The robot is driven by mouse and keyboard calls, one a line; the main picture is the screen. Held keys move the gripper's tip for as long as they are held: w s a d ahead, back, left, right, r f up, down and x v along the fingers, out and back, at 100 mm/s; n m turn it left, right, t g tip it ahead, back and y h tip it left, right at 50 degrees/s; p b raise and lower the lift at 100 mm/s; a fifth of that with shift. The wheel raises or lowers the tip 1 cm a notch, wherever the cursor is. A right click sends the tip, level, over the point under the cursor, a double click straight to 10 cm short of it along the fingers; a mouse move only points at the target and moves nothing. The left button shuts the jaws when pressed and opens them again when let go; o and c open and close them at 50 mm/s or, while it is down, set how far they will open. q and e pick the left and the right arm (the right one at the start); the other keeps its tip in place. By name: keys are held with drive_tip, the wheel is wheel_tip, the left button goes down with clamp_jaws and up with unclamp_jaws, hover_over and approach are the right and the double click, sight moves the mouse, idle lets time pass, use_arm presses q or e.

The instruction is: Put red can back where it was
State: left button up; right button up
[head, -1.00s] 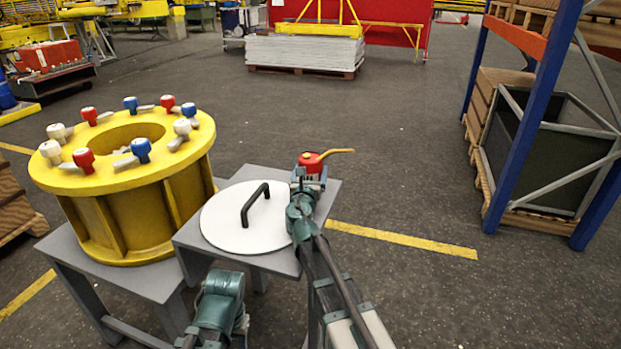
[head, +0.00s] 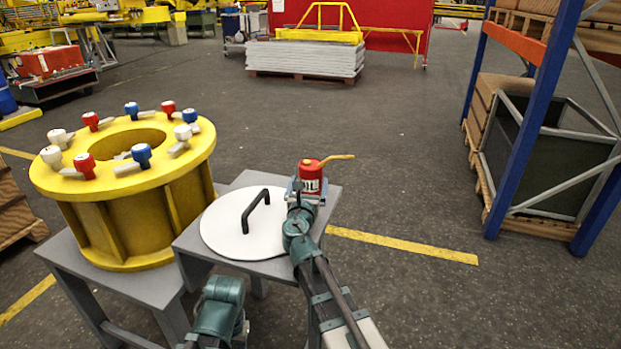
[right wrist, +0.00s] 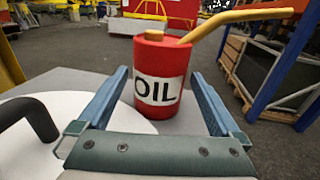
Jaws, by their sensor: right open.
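The red can (head: 312,174) has a yellow spout and stands upright on the right back part of the small grey table (head: 328,197). It also shows in the right wrist view (right wrist: 160,70), with a white OIL label, its spout pointing up and right. My right gripper (head: 308,186) is open, its blue fingers on either side of the can's lower part, with a visible gap on each side in the right wrist view (right wrist: 160,95). The can's base rests on the grey surface. My left arm shows at the bottom of the head view, but its gripper cannot be made out.
A white round lid (head: 235,238) with a black handle lies on the table just left of my right gripper. A yellow flanged ring (head: 135,220) with red, white and blue knobs stands on a grey stand at left. Floor to the right is clear up to a blue rack (head: 535,120).

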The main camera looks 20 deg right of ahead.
drive_tip(key=v, duration=0.8)
